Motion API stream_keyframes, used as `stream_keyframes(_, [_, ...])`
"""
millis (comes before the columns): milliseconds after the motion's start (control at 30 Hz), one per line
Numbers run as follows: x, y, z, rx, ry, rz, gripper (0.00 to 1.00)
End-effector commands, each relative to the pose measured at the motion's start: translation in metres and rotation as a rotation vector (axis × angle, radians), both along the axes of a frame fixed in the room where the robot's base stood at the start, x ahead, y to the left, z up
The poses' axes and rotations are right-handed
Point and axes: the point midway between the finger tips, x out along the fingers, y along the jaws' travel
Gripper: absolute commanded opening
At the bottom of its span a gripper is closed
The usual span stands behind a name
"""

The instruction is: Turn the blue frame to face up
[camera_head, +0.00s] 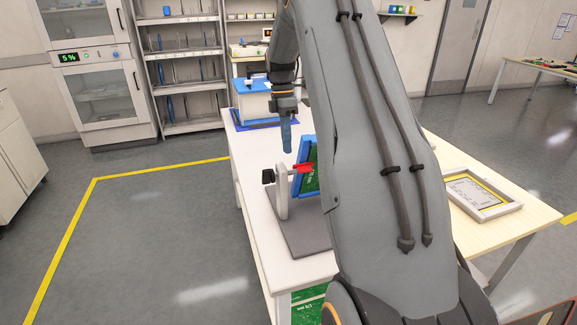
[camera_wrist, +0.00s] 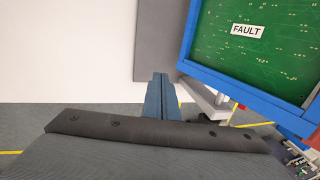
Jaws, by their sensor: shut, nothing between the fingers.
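The blue frame (camera_head: 302,151) is mounted on a white stand (camera_head: 282,196) on a grey base plate (camera_head: 300,232). It stands steeply tilted in the head view, partly hidden by my arm. It holds a green board (camera_wrist: 262,55) labelled FAULT, and its blue rim (camera_wrist: 243,101) shows in the wrist view. A red part (camera_head: 303,168) is at the frame's near side and a black knob (camera_head: 267,176) is on the stand's left. My gripper (camera_head: 287,148) is shut and empty, pointing down above and behind the knob. Its fingertips (camera_wrist: 160,78) appear apart from the frame.
A wooden table at right holds a grey-framed panel (camera_head: 483,193). Shelving (camera_head: 185,70) and a glass-door cabinet (camera_head: 103,95) line the back. Floor at left is clear.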

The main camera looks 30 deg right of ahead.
Motion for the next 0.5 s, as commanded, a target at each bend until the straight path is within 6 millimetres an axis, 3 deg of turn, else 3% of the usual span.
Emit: stream_keyframes(500, [-0.023, 0.007, -0.087, 0.001, 0.003, -0.001, 0.00])
